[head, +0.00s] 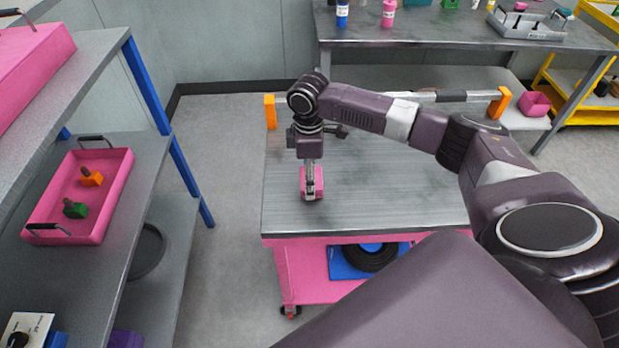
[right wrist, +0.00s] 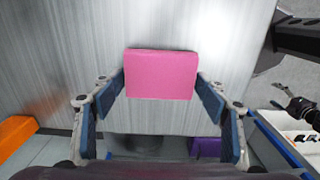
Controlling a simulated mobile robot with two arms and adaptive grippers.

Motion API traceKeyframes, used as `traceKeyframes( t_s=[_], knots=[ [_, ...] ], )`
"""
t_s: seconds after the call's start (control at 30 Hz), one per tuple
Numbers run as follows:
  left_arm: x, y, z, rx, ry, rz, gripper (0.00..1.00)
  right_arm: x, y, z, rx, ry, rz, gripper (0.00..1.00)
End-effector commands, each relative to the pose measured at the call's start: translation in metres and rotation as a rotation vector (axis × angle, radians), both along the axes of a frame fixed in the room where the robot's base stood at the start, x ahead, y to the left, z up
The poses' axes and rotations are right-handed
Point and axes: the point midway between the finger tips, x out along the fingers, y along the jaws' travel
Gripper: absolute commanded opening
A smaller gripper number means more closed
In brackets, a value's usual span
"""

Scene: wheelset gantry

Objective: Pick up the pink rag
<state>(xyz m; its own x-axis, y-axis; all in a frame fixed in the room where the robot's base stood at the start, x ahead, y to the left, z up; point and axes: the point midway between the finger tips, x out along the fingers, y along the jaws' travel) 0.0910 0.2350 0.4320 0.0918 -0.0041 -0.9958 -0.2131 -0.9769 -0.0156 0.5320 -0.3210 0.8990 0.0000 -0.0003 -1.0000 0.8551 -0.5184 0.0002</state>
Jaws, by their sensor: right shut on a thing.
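The pink rag (head: 318,182) is a small block-like pink piece at the left part of the cart's grey top. My right gripper (head: 311,185) points down at it from above. In the right wrist view the rag (right wrist: 160,75) sits between the two fingertips of my right gripper (right wrist: 160,88), which is shut on it. Whether the rag touches the cart top or is just above it, I cannot tell. My left gripper is not in view.
The cart (head: 400,200) has a grey top, pink body and orange handle ends (head: 270,112). A shelf rack with a pink tray (head: 110,205) stands at the left. A workbench (head: 420,28) with bottles stands at the back. Much of the cart top is bare.

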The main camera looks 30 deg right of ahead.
Motion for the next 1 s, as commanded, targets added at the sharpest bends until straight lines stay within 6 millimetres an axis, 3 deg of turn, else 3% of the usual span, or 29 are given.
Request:
traceKeyframes(
  t_s=[0.27,0.5,0.7,0.83,1.0],
  knots=[
    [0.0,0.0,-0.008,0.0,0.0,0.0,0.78,0.002,0.0,0.044,0.001,-0.008,0.001,0.47],
    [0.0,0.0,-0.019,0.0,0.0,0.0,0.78,0.002,0.0,0.114,0.0,-0.007,0.001,0.47],
    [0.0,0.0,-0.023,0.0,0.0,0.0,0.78,0.001,0.001,0.163,0.002,-0.005,0.0,0.47],
    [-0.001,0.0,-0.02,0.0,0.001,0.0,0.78,0.001,0.0,0.184,0.001,-0.003,-0.001,0.47],
    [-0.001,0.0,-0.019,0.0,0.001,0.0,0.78,0.0,0.0,0.194,0.0,0.0,0.0,0.47]
  ],
)
